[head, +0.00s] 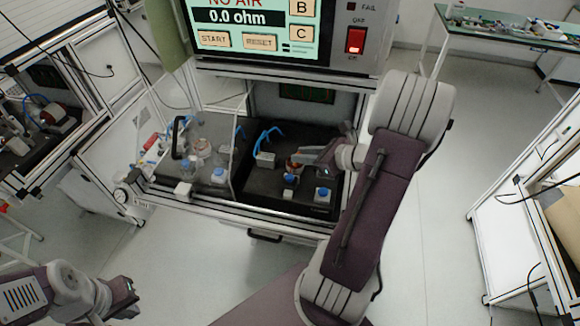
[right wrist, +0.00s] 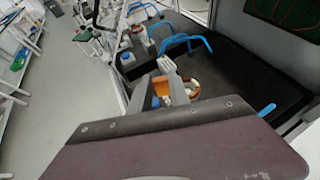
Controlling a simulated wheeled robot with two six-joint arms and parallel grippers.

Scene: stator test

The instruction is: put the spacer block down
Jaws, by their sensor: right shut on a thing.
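My right gripper (head: 312,158) reaches over the dark test bed (head: 262,190) on the right side of the bench. It is shut on the spacer block, a small piece mostly hidden by the fingers. A copper-coloured ring-shaped part (right wrist: 193,88) lies just beyond and below the fingers. I cannot tell whether the block touches anything. My left gripper (head: 125,298) is low at the left, away from the bench; its jaw opening is unclear.
A clamp with a blue lever (head: 265,157) stands left of the gripper. Blue-topped blocks (head: 323,194) stand at the bed's front. A clear guard panel (head: 236,150) divides the bed from the left section. The tester box (head: 290,32) hangs above. Dark bed surface is bare around the blocks.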

